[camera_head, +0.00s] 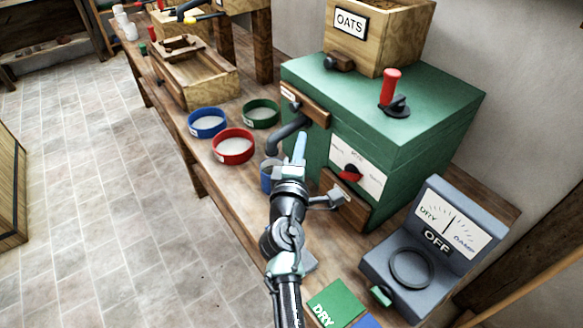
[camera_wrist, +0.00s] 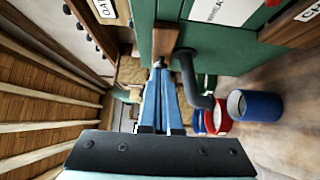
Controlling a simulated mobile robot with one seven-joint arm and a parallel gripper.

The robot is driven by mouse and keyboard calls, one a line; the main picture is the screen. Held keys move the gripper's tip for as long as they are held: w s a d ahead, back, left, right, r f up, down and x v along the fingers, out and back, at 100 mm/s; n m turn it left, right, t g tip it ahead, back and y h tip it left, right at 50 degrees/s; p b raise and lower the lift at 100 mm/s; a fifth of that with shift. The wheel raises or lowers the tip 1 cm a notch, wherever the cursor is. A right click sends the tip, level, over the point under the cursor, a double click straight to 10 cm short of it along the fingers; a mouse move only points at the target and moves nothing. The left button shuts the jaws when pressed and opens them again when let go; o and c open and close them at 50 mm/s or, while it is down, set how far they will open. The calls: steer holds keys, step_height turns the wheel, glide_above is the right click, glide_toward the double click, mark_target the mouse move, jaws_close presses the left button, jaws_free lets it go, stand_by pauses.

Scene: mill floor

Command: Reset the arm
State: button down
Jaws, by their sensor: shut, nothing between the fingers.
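My arm reaches up from the bottom of the head view over the bench's front part. My gripper (camera_head: 299,148) has light blue fingers, held together with nothing between them. It is in front of the green mill box (camera_head: 420,125), near its grey spout (camera_head: 287,133). In the wrist view the shut fingers (camera_wrist: 160,75) point toward the wooden block above the spout (camera_wrist: 190,75). A blue cup (camera_head: 266,178) stands under the spout, partly hidden behind my gripper; it also shows in the wrist view (camera_wrist: 262,107).
Blue (camera_head: 206,124), red (camera_head: 233,147) and green (camera_head: 261,115) bowls stand on the bench beyond my gripper. A grey meter reading OFF (camera_head: 405,270) and a green DRY card (camera_head: 335,304) are at the near right. An OATS hopper (camera_head: 385,35) tops the mill. The floor at left is clear.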

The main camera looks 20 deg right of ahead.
steer(key=v, duration=0.6)
steer(key=s+a+r+m+t, duration=0.1)
steer(key=a+r+m+t, duration=0.15)
steer(key=r, duration=0.75)
steer(key=s+a+r+m+t, duration=0.1)
steer(key=r+m, duration=0.3)
steer(key=r, duration=0.6)
steer(key=s+a+r+m+t, duration=0.1)
steer(key=a+r+m+t, duration=0.15)
steer(key=r, duration=0.65)
steer(key=s+a+r+m+t+y, duration=0.2)
steer(key=s+a+r+y, duration=0.2)
steer(key=s+r, duration=0.3)
steer(key=s+a+r+m+t+y, duration=0.1)
steer(key=s+a+r+t+y, duration=0.2)
steer(key=s+r, duration=0.4)
step_height(320, 180, up, 5)
steer(key=shift+a+r+m+y+p, duration=0.2)
steer(key=shift+a+m+y+p, duration=0.35)
steer(key=shift+a, duration=0.25)
